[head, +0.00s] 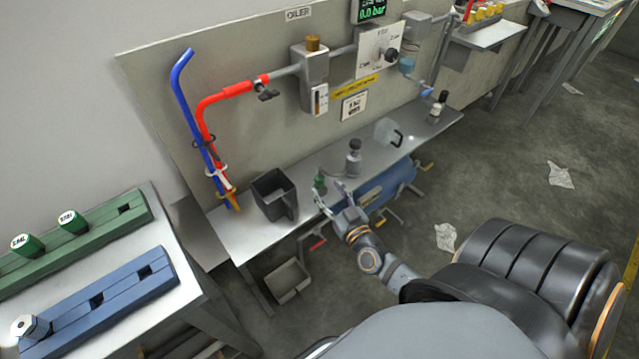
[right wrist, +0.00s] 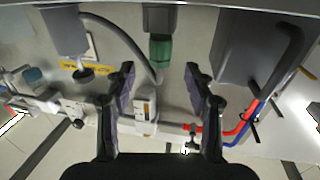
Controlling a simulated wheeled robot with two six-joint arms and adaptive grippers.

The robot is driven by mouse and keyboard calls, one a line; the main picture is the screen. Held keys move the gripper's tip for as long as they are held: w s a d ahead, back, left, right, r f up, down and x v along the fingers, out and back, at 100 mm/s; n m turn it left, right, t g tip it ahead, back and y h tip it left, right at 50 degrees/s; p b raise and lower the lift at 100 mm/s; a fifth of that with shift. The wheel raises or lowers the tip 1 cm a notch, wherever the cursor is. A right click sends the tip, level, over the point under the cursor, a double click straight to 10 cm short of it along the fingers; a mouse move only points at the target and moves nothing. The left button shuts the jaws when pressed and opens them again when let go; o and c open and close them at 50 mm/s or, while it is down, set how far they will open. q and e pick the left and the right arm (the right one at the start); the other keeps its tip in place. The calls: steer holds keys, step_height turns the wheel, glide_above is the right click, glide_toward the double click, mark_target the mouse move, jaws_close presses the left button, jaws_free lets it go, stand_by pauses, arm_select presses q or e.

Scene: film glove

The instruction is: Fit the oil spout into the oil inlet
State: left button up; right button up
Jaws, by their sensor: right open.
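My right gripper (head: 329,192) is open at the front edge of the bench. Its two fingers also show spread and empty in the right wrist view (right wrist: 160,72). A small green-topped item (head: 319,182), possibly the oil spout, stands on the bench just beyond the fingertips. In the right wrist view, the green part (right wrist: 161,52) lies in line with the gap between the fingers, apart from both. The oiler unit (head: 315,75) on the back panel has a brass-coloured top (head: 313,43). I cannot tell which opening is the oil inlet.
A dark grey open jug (head: 273,192) stands left of the green item. A grey bottle (head: 354,158) and a clear jug (head: 387,131) stand to its right. Red and blue hoses (head: 190,110) hang at the left. A blue tank (head: 385,187) lies below the bench.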

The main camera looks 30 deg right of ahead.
mark_target(322, 183)
steer(key=w, duration=0.4)
steer(key=w+b, duration=0.1)
steer(key=shift+w+d+f, duration=0.1)
steer(key=shift+w+d, duration=0.2)
steer(key=shift+w, duration=0.1)
arm_select(q)
steer(key=shift+w+d+r, duration=0.2)
steer(key=shift+w+r, duration=0.2)
steer(key=shift+r, duration=0.1)
steer(key=shift+w+d+r, duration=0.15)
steer(key=shift+w+r, duration=0.25)
steer(key=shift+r, duration=0.05)
arm_select(e)
jaws_close()
